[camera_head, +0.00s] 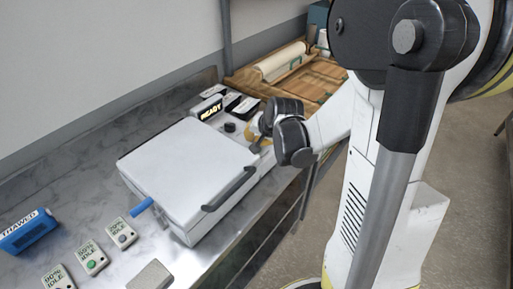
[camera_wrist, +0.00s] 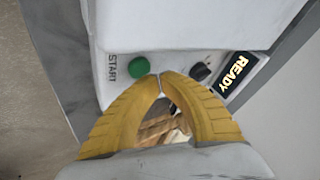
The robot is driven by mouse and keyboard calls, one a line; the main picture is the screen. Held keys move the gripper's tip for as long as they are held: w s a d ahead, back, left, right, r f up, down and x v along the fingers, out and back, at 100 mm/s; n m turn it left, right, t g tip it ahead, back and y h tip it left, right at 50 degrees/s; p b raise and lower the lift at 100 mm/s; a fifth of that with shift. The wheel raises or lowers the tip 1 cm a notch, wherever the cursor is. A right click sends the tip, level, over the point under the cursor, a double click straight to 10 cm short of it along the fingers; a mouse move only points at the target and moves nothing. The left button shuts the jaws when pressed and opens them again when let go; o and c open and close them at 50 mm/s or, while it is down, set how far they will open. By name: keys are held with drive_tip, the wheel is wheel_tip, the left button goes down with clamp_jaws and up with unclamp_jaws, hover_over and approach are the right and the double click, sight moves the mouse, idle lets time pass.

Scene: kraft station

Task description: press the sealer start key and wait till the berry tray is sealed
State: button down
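The sealer (camera_head: 185,165) is a white box with its lid down, on the metal bench. Its display (camera_head: 210,109) reads READY, and the display also shows in the wrist view (camera_wrist: 236,75). The round green start key (camera_wrist: 139,67) sits beside the word START on the sealer's panel. My gripper (camera_wrist: 160,77) has its two yellow fingers meeting at the tips, just beside the green key; I cannot tell whether they touch the panel. In the head view my gripper (camera_head: 256,143) is at the sealer's far end and hides the key. No berry tray is visible.
A dark knob (camera_wrist: 201,71) is between the key and the display. A blue box marked THAWED (camera_head: 28,231) and several small grey units (camera_head: 92,258) stand at the near left. Wooden trays with a pale roll (camera_head: 281,62) lie behind the sealer.

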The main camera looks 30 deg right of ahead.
idle(0.4)
drive_tip(key=shift+f+b, duration=0.45)
drive_tip(key=shift+f+b, duration=0.45)
idle(0.5)
drive_tip(key=shift+r, duration=0.15)
drive_tip(key=shift+r+p, duration=0.7)
drive_tip(key=shift+r, duration=0.05)
wheel_tip(320, 180, up, 5)
drive_tip(key=p, duration=0.4)
drive_tip(key=shift+r, duration=0.1)
idle(0.8)
